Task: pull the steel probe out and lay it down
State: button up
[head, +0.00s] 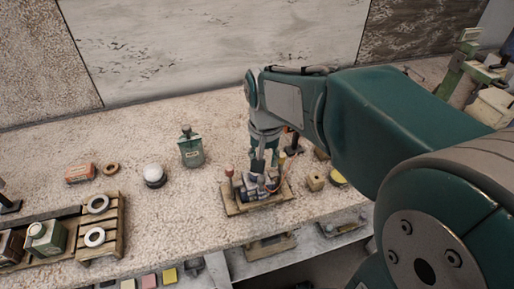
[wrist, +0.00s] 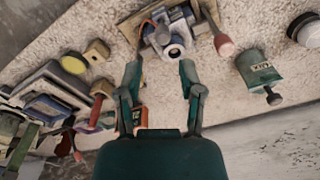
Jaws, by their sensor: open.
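A grey metal assembly (head: 260,184) with a round steel piece sits on a small wooden board (head: 240,209) on the bench. In the wrist view the round steel piece (wrist: 174,51) faces the camera on the assembly (wrist: 178,28). I cannot tell for sure which part is the steel probe. My gripper (head: 264,158) is above the assembly, pointing down. In the wrist view my gripper (wrist: 159,80) is open, with its fingers apart and nothing between them. The round steel piece appears just beyond the fingertips. The gripper partly hides the assembly in the head view.
A green bottle (head: 191,150) and a white sphere on a dark base (head: 154,174) stand to the left. A wooden block (head: 316,182) and a yellow disc (head: 337,178) are close on the right. A slatted tray (head: 116,222) with white rings is far left. Bare bench lies between.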

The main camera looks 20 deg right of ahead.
aim_at(261, 177)
jog(key=shift+w+f+m+g, duration=0.3)
jog(key=shift+w+f, duration=0.45)
jog(key=shift+f, duration=0.05)
notch_tip(261, 177, down, 11)
jog(key=shift+r, duration=0.2)
jog(key=c, duration=0.7)
grip_shut()
jog(key=shift+r, duration=0.15)
jog(key=shift+r, duration=2.75)
